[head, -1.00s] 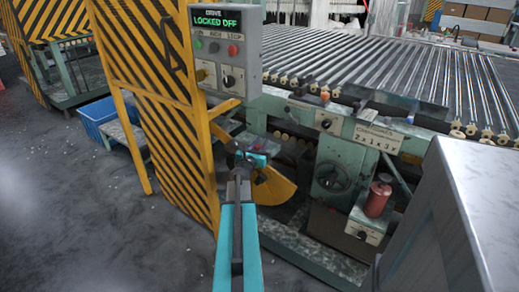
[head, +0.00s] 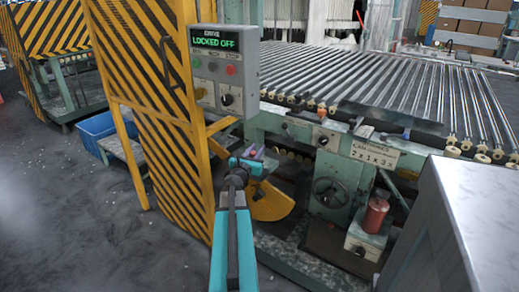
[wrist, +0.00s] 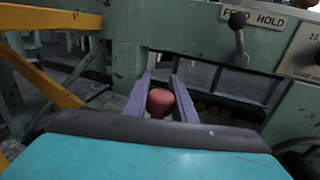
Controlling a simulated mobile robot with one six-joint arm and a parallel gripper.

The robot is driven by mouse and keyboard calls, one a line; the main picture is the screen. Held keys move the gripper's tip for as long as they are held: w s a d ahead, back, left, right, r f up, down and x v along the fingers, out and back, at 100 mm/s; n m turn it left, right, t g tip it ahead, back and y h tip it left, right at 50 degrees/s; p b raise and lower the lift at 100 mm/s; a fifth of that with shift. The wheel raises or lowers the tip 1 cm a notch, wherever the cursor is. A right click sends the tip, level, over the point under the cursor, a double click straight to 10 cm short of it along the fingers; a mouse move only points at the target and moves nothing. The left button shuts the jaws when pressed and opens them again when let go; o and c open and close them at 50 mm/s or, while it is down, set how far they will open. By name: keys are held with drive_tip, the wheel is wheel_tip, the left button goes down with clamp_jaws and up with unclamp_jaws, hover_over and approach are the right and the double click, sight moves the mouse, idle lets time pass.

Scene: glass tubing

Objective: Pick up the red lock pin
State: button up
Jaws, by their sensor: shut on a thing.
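The red lock pin (wrist: 160,102) shows in the wrist view as a rounded red knob between the two pale purple fingers of my gripper (wrist: 160,92). The fingers are closed on its sides. The rest of the pin is hidden behind the dark and teal wrist. In the head view my gripper (head: 252,153) is small, in front of the green machine frame, above the yellow guard (head: 271,203).
A yellow-and-black striped gate (head: 160,120) stands close on the left, with a control box (head: 225,70) reading "LOCKED OFF". The roller bed (head: 390,85) lies behind. A red canister (head: 376,215) and a grey metal cabinet (head: 460,220) are on the right. A feed-hold lever (wrist: 238,30) is nearby.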

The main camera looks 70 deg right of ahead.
drive_tip(key=a+p, duration=0.1)
drive_tip(key=a, duration=0.8)
drive_tip(key=shift+r, duration=0.2)
drive_tip(key=p, duration=1.2)
approach(252, 156)
drive_tip(key=shift+w+d+f, duration=0.1)
drive_tip(key=shift+d+f, duration=0.05)
drive_tip(key=shift+d, duration=0.5)
